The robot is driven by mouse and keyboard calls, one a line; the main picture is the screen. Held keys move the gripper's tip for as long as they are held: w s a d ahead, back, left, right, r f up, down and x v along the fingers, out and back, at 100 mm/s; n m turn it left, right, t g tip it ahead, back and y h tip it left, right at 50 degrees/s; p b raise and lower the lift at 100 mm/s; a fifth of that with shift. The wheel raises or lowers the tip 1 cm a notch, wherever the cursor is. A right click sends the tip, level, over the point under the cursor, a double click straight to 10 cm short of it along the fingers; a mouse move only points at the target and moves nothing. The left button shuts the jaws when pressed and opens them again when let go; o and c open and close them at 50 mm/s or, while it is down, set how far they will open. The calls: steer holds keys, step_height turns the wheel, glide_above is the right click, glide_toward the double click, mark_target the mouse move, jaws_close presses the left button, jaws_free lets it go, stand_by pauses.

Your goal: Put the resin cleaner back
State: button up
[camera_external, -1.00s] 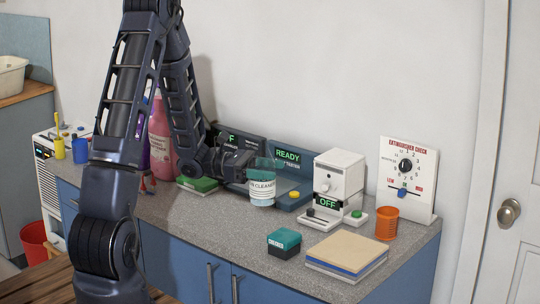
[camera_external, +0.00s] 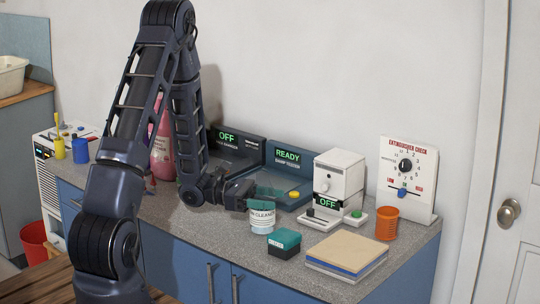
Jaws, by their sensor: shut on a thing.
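The resin cleaner (camera_external: 262,220) is a clear and white jar with dark lettering ending in "CLEANER" and a translucent teal upper part. It is upright at the middle of the grey counter (camera_external: 225,238), in front of the panel marked READY. My gripper (camera_external: 256,202) reaches it from the left and is shut on its upper part. The fingertips are small and partly hidden here. I cannot tell whether the jar's base touches the counter.
A teal and black box (camera_external: 284,243) stands close in front of the jar. A stack of boards (camera_external: 347,255), an orange cup (camera_external: 387,223) and a white device (camera_external: 338,182) marked OFF are to the right. A pink bottle (camera_external: 162,150) stands behind my arm.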

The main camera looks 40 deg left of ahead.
steer(key=o, duration=1.1)
steer(key=shift+f, duration=0.1)
steer(key=shift+o, duration=0.2)
steer(key=shift+s+a, duration=0.1)
steer(key=shift+a, duration=0.15)
steer(key=v, duration=1.1)
steer(key=shift+s+a, duration=0.1)
steer(key=shift+a, duration=0.1)
